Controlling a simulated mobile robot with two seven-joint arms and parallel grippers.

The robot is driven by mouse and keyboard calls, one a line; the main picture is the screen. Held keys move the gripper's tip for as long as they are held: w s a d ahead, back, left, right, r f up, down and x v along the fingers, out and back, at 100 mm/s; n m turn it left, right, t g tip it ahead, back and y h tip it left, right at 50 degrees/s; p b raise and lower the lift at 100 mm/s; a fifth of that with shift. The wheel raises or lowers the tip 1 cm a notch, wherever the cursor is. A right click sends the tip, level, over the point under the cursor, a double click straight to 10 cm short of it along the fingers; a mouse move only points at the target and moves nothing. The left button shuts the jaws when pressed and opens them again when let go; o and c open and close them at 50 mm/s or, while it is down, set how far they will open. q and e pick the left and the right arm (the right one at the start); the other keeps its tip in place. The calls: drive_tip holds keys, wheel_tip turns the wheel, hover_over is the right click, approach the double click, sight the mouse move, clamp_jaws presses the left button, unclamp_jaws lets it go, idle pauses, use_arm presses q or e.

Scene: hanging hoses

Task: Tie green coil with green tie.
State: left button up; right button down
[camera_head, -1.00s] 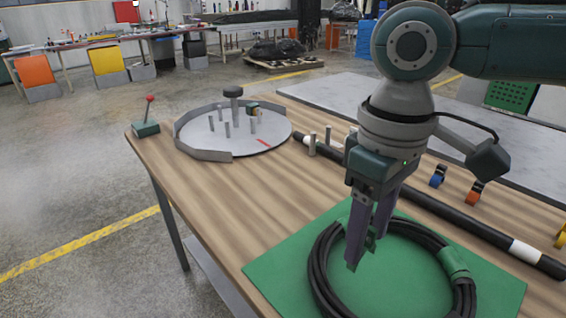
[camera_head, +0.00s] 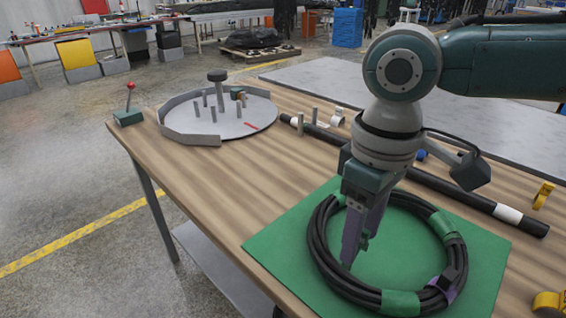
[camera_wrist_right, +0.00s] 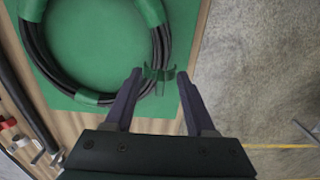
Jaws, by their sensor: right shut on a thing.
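The black hose coil (camera_head: 318,245) lies on a green mat (camera_head: 280,245). It carries green bands, one at its front (camera_head: 400,303) and one at its right (camera_head: 445,227). My right gripper (camera_head: 357,250) points down, appearing over the coil's left inner side in the head view. In the right wrist view it (camera_wrist_right: 158,78) is shut on a small green tie (camera_wrist_right: 158,73), held across the fingertips beside the coil (camera_wrist_right: 160,45). I cannot tell whether the tie touches the hose. My left gripper is not in view.
A dark rod (camera_head: 460,195) with white bands lies behind the mat. Tape rolls (camera_head: 543,195) are at the right. A round tray with pegs (camera_head: 235,125) and a red-knobbed lever (camera_head: 129,112) stand at the back left. The wood at the table's left middle is clear.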

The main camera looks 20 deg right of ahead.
sight(350, 277)
drive_tip(key=shift+f+b, duration=0.4)
drive_tip(key=shift+f, duration=1.4)
drive_tip(key=shift+p, duration=0.35)
drive_tip(key=shift+f, duration=0.1)
drive_tip(key=shift+f, duration=0.15)
drive_tip(key=shift+f+b, duration=0.7)
drive_tip(key=shift+f, duration=0.25)
